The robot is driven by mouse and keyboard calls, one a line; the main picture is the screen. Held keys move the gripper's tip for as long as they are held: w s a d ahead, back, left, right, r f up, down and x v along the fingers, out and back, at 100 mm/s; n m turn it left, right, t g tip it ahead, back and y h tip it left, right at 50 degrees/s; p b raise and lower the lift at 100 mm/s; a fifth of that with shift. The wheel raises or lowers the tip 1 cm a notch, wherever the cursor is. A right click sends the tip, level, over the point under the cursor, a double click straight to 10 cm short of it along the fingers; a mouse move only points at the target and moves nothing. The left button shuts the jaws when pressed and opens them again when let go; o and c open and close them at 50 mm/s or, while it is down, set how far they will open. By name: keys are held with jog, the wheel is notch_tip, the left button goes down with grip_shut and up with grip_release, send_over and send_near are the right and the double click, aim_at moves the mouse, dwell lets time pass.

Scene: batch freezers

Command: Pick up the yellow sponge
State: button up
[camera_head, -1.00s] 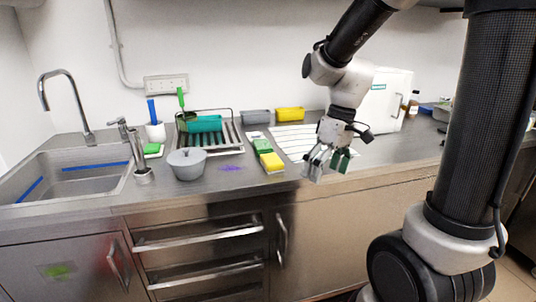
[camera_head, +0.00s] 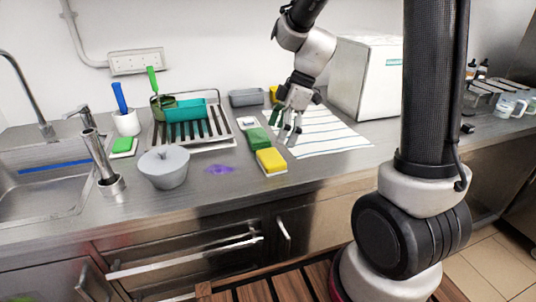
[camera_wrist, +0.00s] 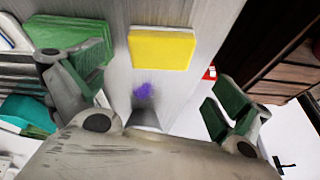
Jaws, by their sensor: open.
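The yellow sponge (camera_head: 271,160) lies on a white base near the front edge of the steel counter, in front of a green sponge (camera_head: 259,139). In the wrist view the yellow sponge (camera_wrist: 161,48) shows flat and whole, in the upper middle. My gripper (camera_head: 285,126) is open and empty, with green finger pads. In the head view it appears just behind and right of the yellow sponge. In the wrist view the fingers (camera_wrist: 150,85) are spread wide to either side, apart from the sponge.
A striped cloth (camera_head: 325,135) lies right of the sponges. A grey lidded pot (camera_head: 164,169) and a purple stain (camera_head: 219,169) are to the left. A dish rack (camera_head: 215,137) holds a teal container (camera_head: 187,110). A white box (camera_head: 368,77) stands behind right.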

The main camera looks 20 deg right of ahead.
aim_at(271, 156)
jog(key=shift+a+n, duration=0.15)
jog(key=shift+n, duration=0.95)
jog(key=shift+f, duration=0.1)
jog(key=x, duration=0.7)
jog(key=shift+s+f, duration=0.1)
jog(key=shift+f, duration=0.2)
jog(key=shift+c, duration=0.2)
jog(key=c, duration=0.7)
